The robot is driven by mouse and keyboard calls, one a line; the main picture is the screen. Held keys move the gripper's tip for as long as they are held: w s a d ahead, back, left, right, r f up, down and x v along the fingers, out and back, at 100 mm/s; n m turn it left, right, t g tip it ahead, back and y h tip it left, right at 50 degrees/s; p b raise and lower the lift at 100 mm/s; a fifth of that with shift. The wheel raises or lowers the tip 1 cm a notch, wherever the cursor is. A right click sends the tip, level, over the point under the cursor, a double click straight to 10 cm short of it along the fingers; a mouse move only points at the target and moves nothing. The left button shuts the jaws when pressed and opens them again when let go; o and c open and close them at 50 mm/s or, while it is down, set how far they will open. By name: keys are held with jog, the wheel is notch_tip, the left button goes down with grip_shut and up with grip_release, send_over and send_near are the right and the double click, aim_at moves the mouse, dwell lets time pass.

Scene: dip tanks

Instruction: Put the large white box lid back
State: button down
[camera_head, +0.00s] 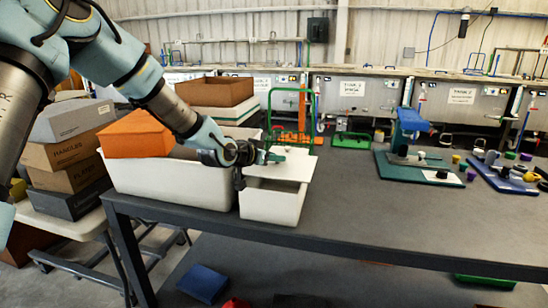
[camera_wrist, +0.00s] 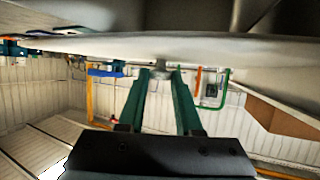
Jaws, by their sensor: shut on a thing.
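A white lid (camera_head: 291,166) is held by my gripper (camera_head: 276,155) in the head view. The wrist view shows the green fingers (camera_wrist: 160,78) shut on a small grey knob (camera_wrist: 161,67), with the pale lid (camera_wrist: 190,46) spanning the top of the picture. The lid is over the back part of a smaller white box (camera_head: 270,208), whose front part is open. I cannot tell whether lid and box touch. A large white box (camera_head: 170,184) stands just left of it, with an orange box (camera_head: 136,135) over its left part. My arm hides part of its top.
A brown tray (camera_head: 215,91) sits on another pale container behind. Stacked cartons (camera_head: 65,153) stand at the left. A green board (camera_head: 410,167) and a blue board (camera_head: 505,176) with small parts lie to the right. The table's front middle (camera_head: 380,225) is clear.

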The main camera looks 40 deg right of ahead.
jog(key=shift+f+b, duration=0.3)
jog(key=shift+f, duration=0.05)
jog(key=c, duration=0.6)
grip_release()
jog(key=shift+r+p, duration=0.55)
jog(key=shift+p, duration=0.1)
jog(key=shift+a+r, duration=0.2)
jog(key=shift+r, duration=0.05)
jog(key=b+v, duration=0.2)
jog(key=v, duration=0.9)
jog(key=shift+s+a, duration=0.1)
jog(key=shift+a, duration=0.15)
jog(key=shift+f, duration=0.1)
